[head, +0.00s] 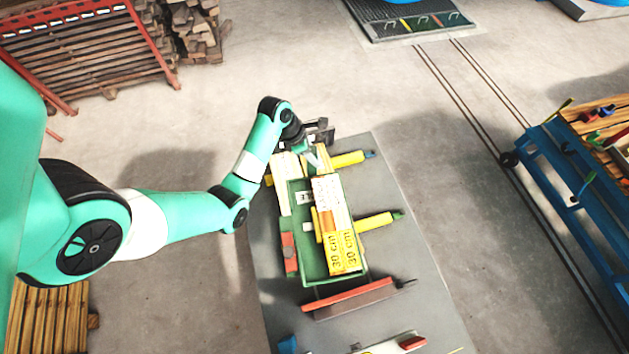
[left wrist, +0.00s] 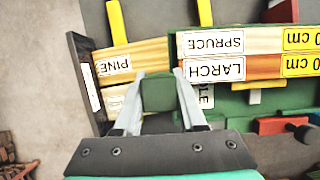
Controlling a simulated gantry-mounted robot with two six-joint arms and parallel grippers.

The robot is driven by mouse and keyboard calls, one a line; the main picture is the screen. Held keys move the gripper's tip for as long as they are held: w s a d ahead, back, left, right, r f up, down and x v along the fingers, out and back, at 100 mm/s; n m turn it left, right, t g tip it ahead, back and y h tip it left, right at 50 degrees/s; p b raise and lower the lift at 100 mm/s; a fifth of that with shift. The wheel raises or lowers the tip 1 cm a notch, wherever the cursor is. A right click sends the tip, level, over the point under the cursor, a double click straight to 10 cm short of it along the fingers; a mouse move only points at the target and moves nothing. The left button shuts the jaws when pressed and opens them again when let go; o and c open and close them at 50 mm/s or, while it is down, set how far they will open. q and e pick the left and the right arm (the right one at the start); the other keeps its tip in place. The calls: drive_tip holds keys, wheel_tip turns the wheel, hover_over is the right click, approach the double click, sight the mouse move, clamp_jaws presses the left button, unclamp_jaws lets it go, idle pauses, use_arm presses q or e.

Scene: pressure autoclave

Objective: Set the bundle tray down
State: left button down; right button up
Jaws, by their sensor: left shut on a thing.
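The green bundle tray (head: 303,264) is over the grey table, with boards labelled "30 cm" (head: 342,245) lying along its right side. I cannot tell whether its underside touches the table. My left gripper (head: 309,150) is at the tray's far end. In the left wrist view my left gripper (left wrist: 160,74) has its two fingers on either side of a green block (left wrist: 160,93), which looks like the tray's handle, and is shut on it. Boards labelled SPRUCE (left wrist: 265,43) and LARCH (left wrist: 258,68) lie beside the fingers. My right gripper is not in view.
PINE wood (left wrist: 145,55) lies close beside the tray. Yellow-handled tools (head: 376,222) and a red-edged tool (head: 350,298) lie around it on the table (head: 410,265). A blue cart (head: 560,190) stands at right. The table's right strip is mostly clear.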

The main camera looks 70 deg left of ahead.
sight(308, 165)
use_arm(q)
drive_tip(key=shift+n, duration=0.6)
drive_tip(key=s+f, duration=0.1)
drive_tip(key=s+f+b, duration=0.1)
drive_tip(key=f, duration=0.1)
drive_tip(key=shift+d+f, duration=0.2)
drive_tip(key=shift+d, duration=0.2)
drive_tip(key=w+a+f+b, duration=0.5)
drive_tip(key=a+f, duration=0.4)
drive_tip(key=a, duration=0.3)
drive_tip(key=shift+a+b, duration=0.2)
drive_tip(key=shift+b, duration=0.6)
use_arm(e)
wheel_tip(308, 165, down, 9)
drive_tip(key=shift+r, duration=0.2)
use_arm(q)
drive_tip(key=f, duration=0.1)
drive_tip(key=f+b, duration=0.2)
drive_tip(key=f, duration=0.1)
drive_tip(key=shift+w+a, duration=0.2)
drive_tip(key=shift+a, duration=0.05)
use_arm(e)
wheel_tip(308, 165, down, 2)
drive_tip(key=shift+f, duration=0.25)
